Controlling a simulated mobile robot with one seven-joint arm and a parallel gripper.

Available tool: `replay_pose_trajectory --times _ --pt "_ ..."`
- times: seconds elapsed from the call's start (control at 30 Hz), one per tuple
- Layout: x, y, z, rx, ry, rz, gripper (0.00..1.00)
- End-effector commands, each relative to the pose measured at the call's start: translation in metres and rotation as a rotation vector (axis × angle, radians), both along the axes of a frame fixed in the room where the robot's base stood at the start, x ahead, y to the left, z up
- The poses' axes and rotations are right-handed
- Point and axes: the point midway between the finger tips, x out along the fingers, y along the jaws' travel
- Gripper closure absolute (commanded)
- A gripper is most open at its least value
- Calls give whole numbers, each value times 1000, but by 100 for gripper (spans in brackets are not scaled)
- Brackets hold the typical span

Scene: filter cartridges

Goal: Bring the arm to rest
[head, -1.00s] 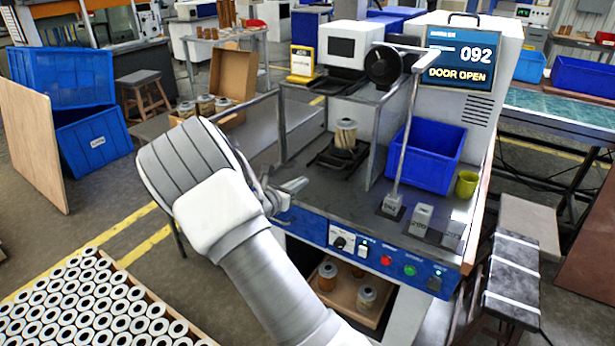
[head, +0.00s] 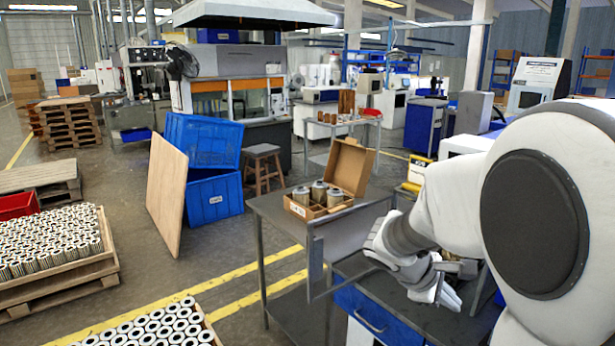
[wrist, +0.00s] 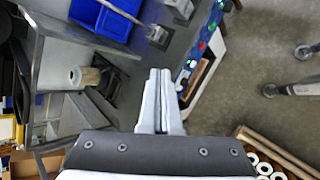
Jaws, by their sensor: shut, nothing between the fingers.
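My gripper (head: 443,285) is in the right half of the head view, above the machine's bench with the blue front (head: 372,316). My arm fills the right side of that view and hides most of the machine. In the wrist view my gripper (wrist: 160,78) points up the picture with its two fingers together and nothing between them. It is apart from the bench, beside the row of buttons (wrist: 203,48). A filter cartridge (wrist: 84,76) stands in the machine's fixture at the left of the wrist view.
A grey table (head: 270,212) holds an open cardboard box (head: 352,168) with several cartridges. Blue bins (head: 215,197), a leaning wooden board (head: 166,195) and a stool (head: 262,160) stand behind. Crates of cartridges (head: 60,283) are at the left. A blue bin (wrist: 105,18) sits on the bench.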

Motion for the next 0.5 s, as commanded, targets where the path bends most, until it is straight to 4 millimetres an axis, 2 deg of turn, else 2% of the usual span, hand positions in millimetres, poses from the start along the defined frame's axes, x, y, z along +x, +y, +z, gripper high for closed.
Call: replay_pose_trajectory --times 0.03,0.27,0.5 --pt "-15 3 16 64 -44 -51 100" --pt "-73 30 54 343 -207 -259 100" --pt "-128 68 90 623 -363 -448 100"
